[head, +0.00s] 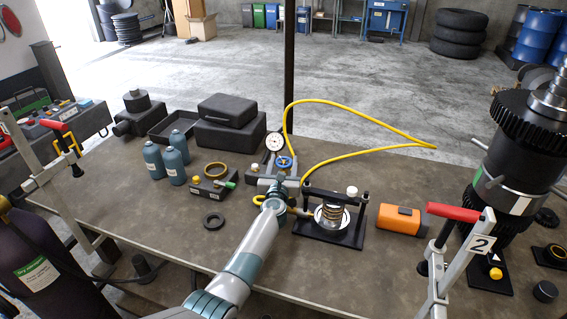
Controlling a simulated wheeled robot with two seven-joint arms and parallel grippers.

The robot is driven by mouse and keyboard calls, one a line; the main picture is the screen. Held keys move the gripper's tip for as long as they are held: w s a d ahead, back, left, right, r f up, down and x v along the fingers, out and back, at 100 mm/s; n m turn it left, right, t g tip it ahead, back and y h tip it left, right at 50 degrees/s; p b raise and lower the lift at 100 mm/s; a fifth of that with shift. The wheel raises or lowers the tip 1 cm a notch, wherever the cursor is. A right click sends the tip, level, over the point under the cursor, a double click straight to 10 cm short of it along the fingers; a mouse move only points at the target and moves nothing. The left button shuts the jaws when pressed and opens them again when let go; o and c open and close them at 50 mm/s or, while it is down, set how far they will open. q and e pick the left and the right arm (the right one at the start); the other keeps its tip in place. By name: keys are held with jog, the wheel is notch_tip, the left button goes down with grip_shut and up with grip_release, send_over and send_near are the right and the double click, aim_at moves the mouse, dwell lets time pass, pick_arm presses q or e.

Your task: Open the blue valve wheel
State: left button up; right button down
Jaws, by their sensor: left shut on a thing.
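The blue valve wheel (284,162) is on a small grey valve block with a round white pressure gauge (274,142) at its back left. My left arm reaches in from the bottom middle, and my left gripper (282,178) is at the near side of the wheel, shut on it. The fingertips are small and partly hidden by the arm, so the exact grip on the rim is unclear. The wheel's upper part shows above the gripper. My right gripper is not in view.
A yellow hose (345,151) loops behind the valve.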

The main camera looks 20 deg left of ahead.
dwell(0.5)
pick_arm(q)
jog(key=o, duration=1.1)
jog(key=shift+c, duration=0.2)
jog(key=shift+s, duration=0.1)
jog(key=shift+s+d, duration=0.15)
jog(key=shift+s, duration=0.2)
jog(key=s+d+p, duration=0.1)
jog(key=s+d, duration=0.2)
jog(key=s, duration=1.3)
jog(key=shift+s+d, duration=0.1)
